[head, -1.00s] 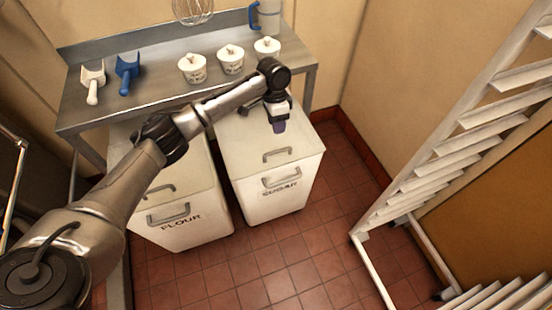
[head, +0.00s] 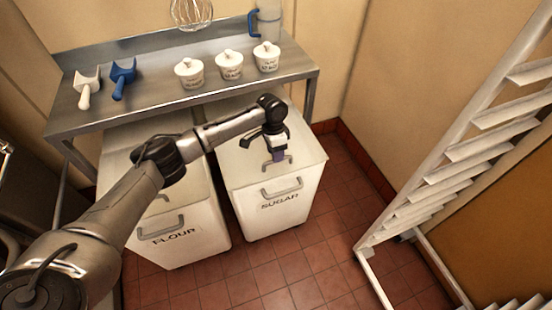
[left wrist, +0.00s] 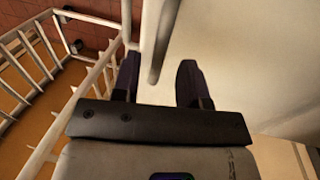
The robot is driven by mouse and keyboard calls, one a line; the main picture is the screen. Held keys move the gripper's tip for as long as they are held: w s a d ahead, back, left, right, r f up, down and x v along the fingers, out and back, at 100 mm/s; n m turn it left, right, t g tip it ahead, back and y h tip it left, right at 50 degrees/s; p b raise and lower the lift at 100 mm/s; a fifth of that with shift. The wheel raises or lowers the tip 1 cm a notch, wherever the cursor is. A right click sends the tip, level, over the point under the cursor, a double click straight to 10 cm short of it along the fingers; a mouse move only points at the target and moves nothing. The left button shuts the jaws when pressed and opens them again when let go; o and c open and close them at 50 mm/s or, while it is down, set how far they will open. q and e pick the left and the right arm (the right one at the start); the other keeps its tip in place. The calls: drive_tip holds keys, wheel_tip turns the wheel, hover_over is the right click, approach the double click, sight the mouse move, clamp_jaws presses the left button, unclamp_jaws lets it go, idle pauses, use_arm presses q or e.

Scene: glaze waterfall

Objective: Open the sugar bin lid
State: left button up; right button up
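The white sugar bin (head: 277,215) stands under the right end of the steel table, its lid (head: 240,160) closed. A grey lid handle (head: 283,166) lies on top near the front edge. A second handle is on the bin's front above the word SUGAR. My left gripper (head: 277,154) is over the lid, right at the lid handle, pointing down. In the left wrist view my left gripper (left wrist: 160,82) has its two dark fingers apart, with a grey handle bar (left wrist: 164,40) showing between them. I cannot tell whether they touch it. My right gripper is not in view.
The white flour bin (head: 185,245) stands left of the sugar bin, under my left arm. The steel table (head: 135,110) holds scoops, several lidded pots and a jug. A white rack (head: 450,150) stands at the right. The tiled floor (head: 300,265) in front is clear.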

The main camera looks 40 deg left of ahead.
use_arm(q)
drive_tip(key=shift+s+d+f, duration=0.1)
drive_tip(key=shift+d+f, duration=0.1)
drive_tip(key=shift+f, duration=0.75)
clamp_jaws()
